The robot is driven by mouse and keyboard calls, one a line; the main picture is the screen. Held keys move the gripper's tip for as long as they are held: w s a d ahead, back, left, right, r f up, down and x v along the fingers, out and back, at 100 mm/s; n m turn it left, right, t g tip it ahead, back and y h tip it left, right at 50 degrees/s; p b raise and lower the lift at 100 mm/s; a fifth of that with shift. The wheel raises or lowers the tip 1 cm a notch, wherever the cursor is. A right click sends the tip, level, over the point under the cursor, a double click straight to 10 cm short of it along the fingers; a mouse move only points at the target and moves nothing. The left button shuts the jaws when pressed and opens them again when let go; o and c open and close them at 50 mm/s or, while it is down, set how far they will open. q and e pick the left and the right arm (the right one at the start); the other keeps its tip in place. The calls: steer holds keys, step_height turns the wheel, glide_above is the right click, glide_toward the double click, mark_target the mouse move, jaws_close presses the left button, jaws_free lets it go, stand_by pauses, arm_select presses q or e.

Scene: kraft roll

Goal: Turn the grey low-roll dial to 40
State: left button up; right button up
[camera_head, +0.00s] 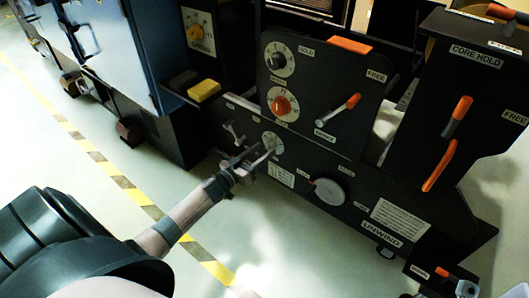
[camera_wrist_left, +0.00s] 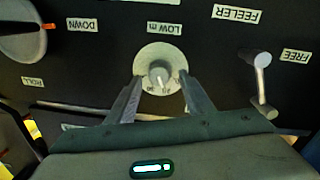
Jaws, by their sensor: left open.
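The grey low-roll dial (camera_head: 272,143) is a pale round scale with a small grey knob on the low front of the black machine. In the left wrist view the dial (camera_wrist_left: 160,58) sits under an upside-down "LOW m" label, its grey knob (camera_wrist_left: 159,73) in the middle. The scale numbers are too small to read surely. My left gripper (camera_head: 258,154) is open in front of the dial. In the left wrist view its fingers (camera_wrist_left: 160,79) stand on either side of the knob, with space visible between them and it. My right gripper is not in view.
A red knob dial (camera_head: 281,105) and a black knob dial (camera_head: 278,60) sit above. A small lever (camera_wrist_left: 263,75) stands close beside the dial. The floor (camera_head: 110,220) at left is open.

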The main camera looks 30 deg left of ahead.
arm_select(q)
steer(key=shift+w+d, duration=0.15)
steer(key=shift+w, duration=0.7)
steer(key=c, duration=1)
steer(key=shift+c, duration=0.2)
